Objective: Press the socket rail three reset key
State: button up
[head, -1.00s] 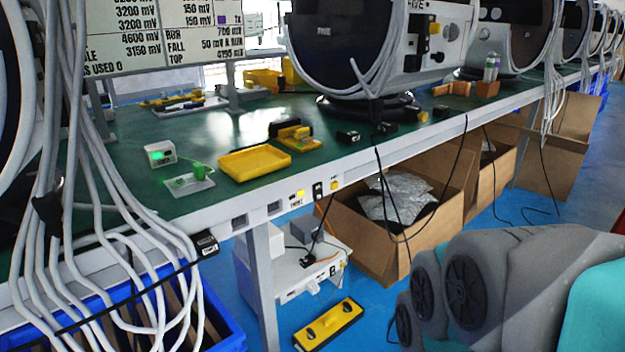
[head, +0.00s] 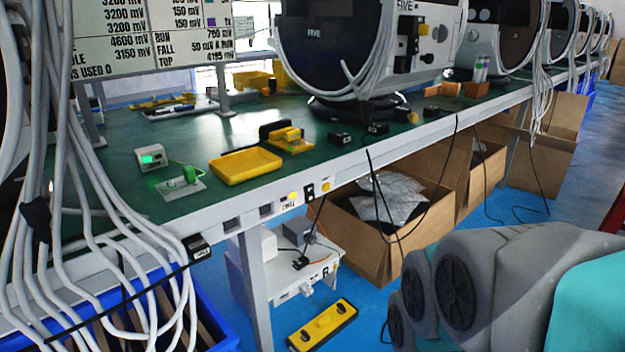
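The socket rail (head: 250,217) runs along the front edge of the green-topped bench. The label print is too small to read surely, so I cannot tell which key is the rail three reset. Grey and teal links of my arm fill the lower right, apart from the rail. My gripper is not in view.
White cables (head: 90,200) hang at the left. Open cardboard boxes (head: 385,235) and a yellow-black floor item (head: 322,326) lie below. Blue floor shows between.

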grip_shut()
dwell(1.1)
